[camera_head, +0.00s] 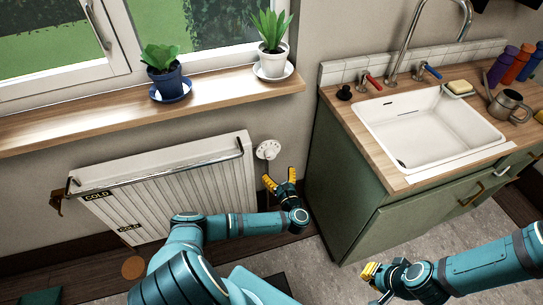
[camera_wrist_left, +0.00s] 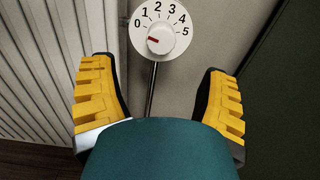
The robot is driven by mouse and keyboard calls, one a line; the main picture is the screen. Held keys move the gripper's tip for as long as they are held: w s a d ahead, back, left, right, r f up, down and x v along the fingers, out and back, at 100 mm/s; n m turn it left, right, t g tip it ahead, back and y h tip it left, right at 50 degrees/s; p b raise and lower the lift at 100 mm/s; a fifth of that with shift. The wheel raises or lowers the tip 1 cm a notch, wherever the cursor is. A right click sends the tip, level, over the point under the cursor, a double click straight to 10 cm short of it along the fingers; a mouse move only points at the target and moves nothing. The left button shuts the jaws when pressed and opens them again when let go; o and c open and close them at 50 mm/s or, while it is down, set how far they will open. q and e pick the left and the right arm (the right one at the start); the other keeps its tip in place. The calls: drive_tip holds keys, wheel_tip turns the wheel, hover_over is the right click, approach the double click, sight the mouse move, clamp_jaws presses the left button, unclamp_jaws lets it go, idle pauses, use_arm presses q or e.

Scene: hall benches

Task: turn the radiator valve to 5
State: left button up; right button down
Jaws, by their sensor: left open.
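The radiator valve (camera_head: 268,149) is a white round dial on the wall just right of the radiator (camera_head: 165,185). In the left wrist view the valve (camera_wrist_left: 160,39) shows the numbers 0 to 5 around a white knob. The knob's red mark points left, closest to the 0. A thin pipe runs down from the dial. My left gripper (camera_head: 279,177) is open and empty just below the valve in the head view. In the left wrist view its yellow fingers (camera_wrist_left: 158,70) are spread either side of the pipe, with the dial beyond them. My right gripper (camera_head: 371,280) is low at the right, over the floor, away from the valve.
A metal rail (camera_head: 160,171) runs along the radiator's top, with "COLD" labels on the radiator. The wooden sill (camera_head: 215,100) above holds two potted plants. The green sink cabinet (camera_head: 345,190) stands close to the right of my left gripper. A white basin (camera_head: 425,125) is in its top.

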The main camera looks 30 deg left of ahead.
sight(271, 157)
use_arm(q)
drive_tip(key=b+x, duration=0.1)
drive_tip(key=x, duration=0.8)
drive_tip(key=shift+w+a, duration=0.15)
drive_tip(key=shift+w, duration=0.15)
drive_tip(key=c, duration=1.2)
